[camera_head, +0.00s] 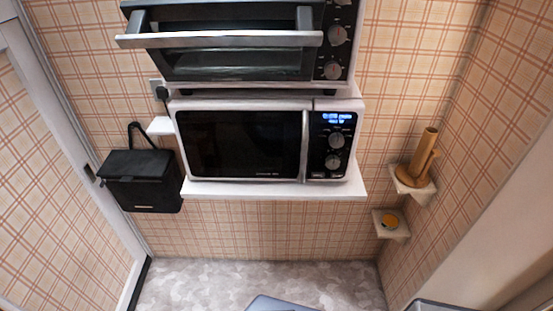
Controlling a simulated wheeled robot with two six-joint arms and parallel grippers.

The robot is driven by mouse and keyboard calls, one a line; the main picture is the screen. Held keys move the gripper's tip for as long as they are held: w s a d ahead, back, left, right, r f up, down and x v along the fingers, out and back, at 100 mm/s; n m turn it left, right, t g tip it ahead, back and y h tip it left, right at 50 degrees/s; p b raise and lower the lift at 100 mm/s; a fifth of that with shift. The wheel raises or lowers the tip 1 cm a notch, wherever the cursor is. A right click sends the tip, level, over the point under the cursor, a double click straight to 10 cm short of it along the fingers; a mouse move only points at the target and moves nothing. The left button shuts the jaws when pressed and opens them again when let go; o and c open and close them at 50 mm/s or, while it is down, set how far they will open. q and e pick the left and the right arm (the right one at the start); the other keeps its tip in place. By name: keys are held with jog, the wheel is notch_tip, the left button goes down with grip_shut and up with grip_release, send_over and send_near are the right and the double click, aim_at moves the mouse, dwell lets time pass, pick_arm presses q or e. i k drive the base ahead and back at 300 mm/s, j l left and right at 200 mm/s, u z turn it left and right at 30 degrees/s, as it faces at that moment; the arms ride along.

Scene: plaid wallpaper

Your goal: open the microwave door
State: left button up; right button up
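The microwave (308,118) stands on a white wall shelf in the middle of the view. Its dark glass door (242,145) looks shut, flush with the white front frame. A light vertical strip (305,145) runs along the door's right edge. The control panel (333,142) on the right has a lit blue display and two round knobs. Neither of my grippers is in view, so nothing is seen touching the microwave.
A toaster oven (240,65) with a protruding bar handle (220,40) sits above. A black box (143,180) hangs at left. Small corner shelves at right hold a brown wooden object (424,155) and a small orange item (389,220).

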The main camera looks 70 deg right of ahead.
aim_at(240, 142)
jog(key=k+z, duration=0.1)
jog(key=z, duration=1.1)
